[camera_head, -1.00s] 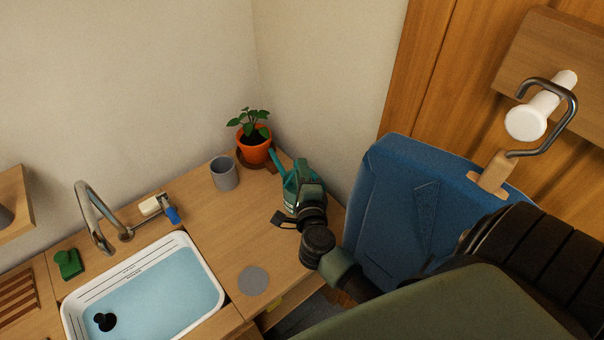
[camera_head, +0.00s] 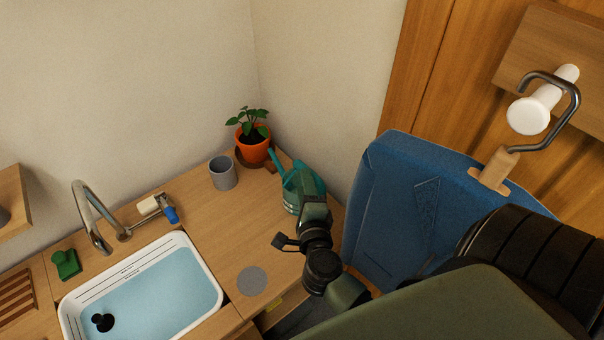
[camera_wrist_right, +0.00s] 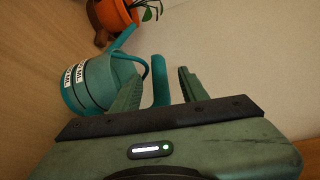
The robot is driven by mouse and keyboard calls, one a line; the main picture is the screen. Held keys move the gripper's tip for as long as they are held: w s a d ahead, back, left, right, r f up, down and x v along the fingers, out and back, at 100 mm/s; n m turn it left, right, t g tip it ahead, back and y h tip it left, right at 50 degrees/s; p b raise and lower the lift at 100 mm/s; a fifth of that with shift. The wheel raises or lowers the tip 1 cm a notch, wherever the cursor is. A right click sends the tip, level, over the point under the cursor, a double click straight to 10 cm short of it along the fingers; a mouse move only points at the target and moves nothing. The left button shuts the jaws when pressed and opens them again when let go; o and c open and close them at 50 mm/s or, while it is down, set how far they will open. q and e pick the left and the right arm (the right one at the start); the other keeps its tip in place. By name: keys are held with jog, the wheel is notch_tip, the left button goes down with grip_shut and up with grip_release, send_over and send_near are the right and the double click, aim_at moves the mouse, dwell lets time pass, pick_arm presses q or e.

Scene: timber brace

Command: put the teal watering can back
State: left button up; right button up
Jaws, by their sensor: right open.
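The teal watering can (camera_head: 293,187) stands on the wooden counter in the corner, its spout toward the plant pot. In the right wrist view the can (camera_wrist_right: 92,84) shows white labels on its side, and its handle (camera_wrist_right: 160,82) rises between my two fingers. My right gripper (camera_head: 311,203) is just in front of the can in the head view and hides part of it. Its fingers (camera_wrist_right: 160,84) are open and apart from each other, not closed on the handle. My left gripper is not in view.
An orange plant pot (camera_head: 252,149) and a grey cup (camera_head: 223,173) stand behind and left of the can. A grey disc (camera_head: 252,281) lies on the counter's front part. A white sink basin (camera_head: 190,240) is to the left. A blue bag (camera_head: 400,200) hangs close on the right.

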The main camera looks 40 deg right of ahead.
jog(key=b+v, duration=0.1)
jog(key=v, duration=0.5)
jog(key=shift+a+r, duration=0.1)
dwell(0.3)
